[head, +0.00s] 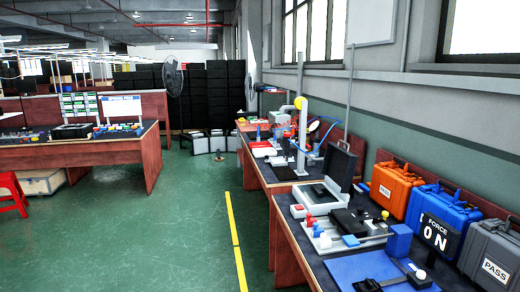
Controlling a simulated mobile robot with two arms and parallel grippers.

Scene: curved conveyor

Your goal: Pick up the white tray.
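On the near right bench, a whitish, shallow tray-like base (325,246) holds small red, white and blue parts and a black block. Behind it, a white box-like tray (302,196) has a dark inside and stands beside an open black case lid (340,166). I cannot tell which of these two is the white tray. Neither of my grippers is in view.
A blue mat (345,272) with a blue block (399,240) and black fittings lies at the bench's front. Orange (397,187), blue (428,208) and grey (490,250) cases line the wall side. The green floor (185,225) to the left is clear.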

